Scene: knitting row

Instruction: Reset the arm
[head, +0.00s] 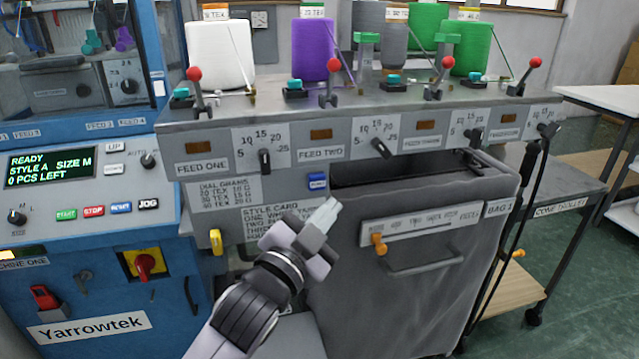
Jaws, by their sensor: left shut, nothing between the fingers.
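My left gripper (330,210) is in the middle of the head view, on the arm that comes up from the bottom edge. Its fingers are shut and hold nothing. It points up and to the right, in front of the grey feed panel (220,150) and near the left edge of the grey bin (345,285). It shows just below a small blue button (317,182). I cannot tell whether it touches anything. My right gripper is not in view.
A blue knitting machine (110,250) stands at left, its screen reading READY, STYLE A, SIZE M, 0 PCS LEFT. White (220,55), purple (313,50), grey (380,45) and green (465,48) yarn cones stand above the panel. A trolley (560,180) stands at right.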

